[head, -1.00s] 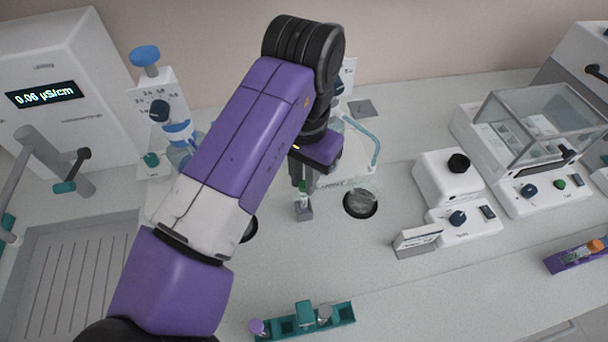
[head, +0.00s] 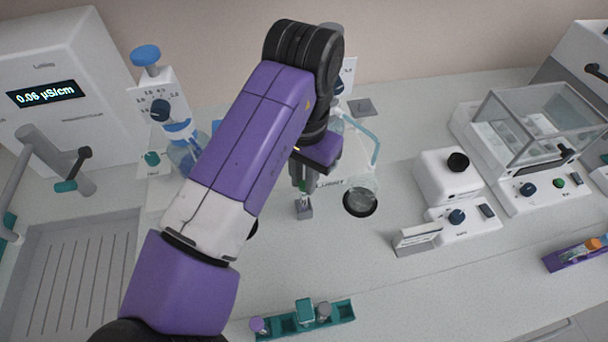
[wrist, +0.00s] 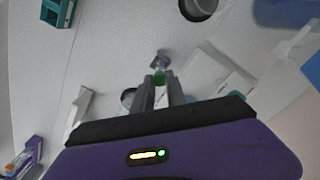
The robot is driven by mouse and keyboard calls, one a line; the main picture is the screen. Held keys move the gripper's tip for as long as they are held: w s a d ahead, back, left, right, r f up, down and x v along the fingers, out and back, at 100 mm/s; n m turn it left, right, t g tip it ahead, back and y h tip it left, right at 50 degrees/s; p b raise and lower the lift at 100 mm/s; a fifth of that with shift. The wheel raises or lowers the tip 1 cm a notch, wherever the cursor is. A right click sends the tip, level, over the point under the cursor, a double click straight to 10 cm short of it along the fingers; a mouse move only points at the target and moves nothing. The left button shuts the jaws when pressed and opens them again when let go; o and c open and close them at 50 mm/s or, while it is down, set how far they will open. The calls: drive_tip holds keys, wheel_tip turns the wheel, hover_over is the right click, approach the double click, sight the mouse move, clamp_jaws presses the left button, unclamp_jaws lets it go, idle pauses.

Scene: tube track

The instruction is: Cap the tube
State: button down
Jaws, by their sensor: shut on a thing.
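In the head view the cap is almost wholly covered by the fingers.
A teal rack (head: 340,314) with several items stands at the front. White instruments (head: 450,178) and a purple rack (head: 577,256) are farther right. The bench between the stand and teal rack is clear.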

drive_tip(key=shift+f, duration=0.1)
drive_tip(key=c, duration=1.3)
unclamp_jaws()
wheel_tip(320, 180, up, 8)
drive_tip(key=shift+f+b, duration=0.1)
drive_tip(key=shift+b, duration=0.25)
